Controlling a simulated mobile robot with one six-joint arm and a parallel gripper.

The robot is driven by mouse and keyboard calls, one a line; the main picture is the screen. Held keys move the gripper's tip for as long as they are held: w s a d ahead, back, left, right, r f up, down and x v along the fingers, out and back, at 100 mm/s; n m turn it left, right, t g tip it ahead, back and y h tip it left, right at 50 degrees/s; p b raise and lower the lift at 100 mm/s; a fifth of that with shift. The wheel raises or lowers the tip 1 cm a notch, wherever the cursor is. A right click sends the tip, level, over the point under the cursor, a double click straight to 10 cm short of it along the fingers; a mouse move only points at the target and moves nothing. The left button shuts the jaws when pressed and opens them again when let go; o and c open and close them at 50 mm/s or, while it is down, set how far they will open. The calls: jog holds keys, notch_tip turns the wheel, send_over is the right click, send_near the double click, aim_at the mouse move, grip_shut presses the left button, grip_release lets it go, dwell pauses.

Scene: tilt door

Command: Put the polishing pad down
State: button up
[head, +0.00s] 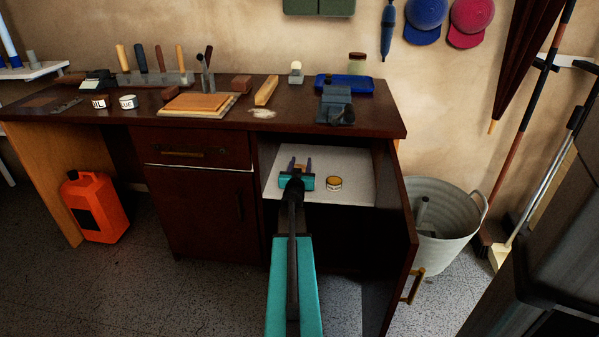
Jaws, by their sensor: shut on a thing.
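My gripper (300,164) reaches into the open compartment at the right of the workbench, over its white-lined shelf (353,165). Its two dark fingers are shut on a small brownish thing between them, which I take to be the polishing pad (300,168). Only a little of the pad shows; the teal gripper body hides the rest. I cannot tell whether the pad touches the shelf or hangs just above it.
A small yellow-labelled tin (334,183) stands on the shelf just right of my gripper. The open cabinet door (403,250) stands to the right, with a metal bucket (445,228) beyond it. The shelf's right part is clear.

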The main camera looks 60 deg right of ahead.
jog(key=shift+w+a+f+b, duration=0.1)
jog(key=shift+f+b, duration=0.05)
jog(key=shift+f, duration=0.5)
jog(key=shift+w+f+b, duration=0.1)
jog(key=shift+f+b, duration=0.05)
jog(key=shift+f, duration=0.5)
jog(key=shift+f, duration=0.25)
jog(key=o, duration=1.2)
jog(key=shift+b, duration=0.35)
jog(key=shift+p+v, duration=0.3)
jog(key=shift+v, duration=0.55)
jog(key=shift+p+v, duration=1.45)
jog(key=shift+v, duration=4.6)
jog(key=shift+s+r, duration=0.1)
jog(key=shift+s, duration=0.2)
